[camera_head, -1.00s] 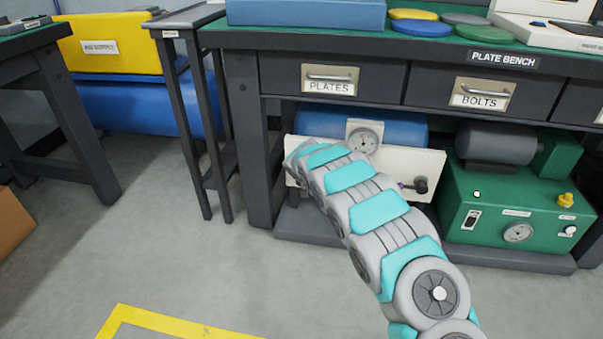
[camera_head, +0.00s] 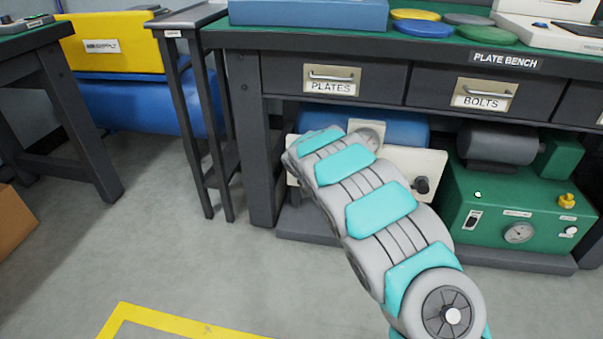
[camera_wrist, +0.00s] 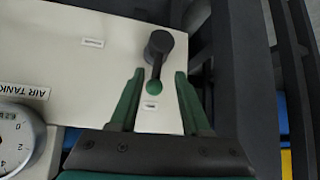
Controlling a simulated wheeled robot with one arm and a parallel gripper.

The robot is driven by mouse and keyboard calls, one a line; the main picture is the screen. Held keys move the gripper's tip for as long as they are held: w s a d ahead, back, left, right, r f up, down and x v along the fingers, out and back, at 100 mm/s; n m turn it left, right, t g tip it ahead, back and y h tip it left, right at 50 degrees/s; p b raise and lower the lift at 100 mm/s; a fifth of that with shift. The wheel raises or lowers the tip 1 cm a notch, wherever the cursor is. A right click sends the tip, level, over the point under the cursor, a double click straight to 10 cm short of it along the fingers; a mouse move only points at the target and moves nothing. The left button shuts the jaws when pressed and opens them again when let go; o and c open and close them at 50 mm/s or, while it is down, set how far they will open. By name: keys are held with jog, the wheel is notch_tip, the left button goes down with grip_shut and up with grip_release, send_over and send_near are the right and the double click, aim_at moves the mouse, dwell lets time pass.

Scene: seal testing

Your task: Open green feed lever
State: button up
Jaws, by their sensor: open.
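The green feed lever (camera_wrist: 155,86) shows in the wrist view as a green knob below a dark round pivot (camera_wrist: 159,44) on a cream panel (camera_wrist: 85,28). My gripper (camera_wrist: 158,76) is open, with one green finger on each side of the knob. I cannot tell whether either finger touches it. In the head view the cream panel (camera_head: 432,163) stands under the plate bench, and my arm hides the lever and my gripper.
A gauge (camera_wrist: 18,140) and an air tank label are at the left in the wrist view. A dark bench leg (camera_head: 247,140) stands left of the panel. A green pump unit (camera_head: 510,212) is to the right. The floor in front is clear.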

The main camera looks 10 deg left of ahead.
jog(key=shift+s+d+r, duration=0.1)
jog(key=shift+s+r, duration=0.25)
jog(key=shift+r, duration=0.2)
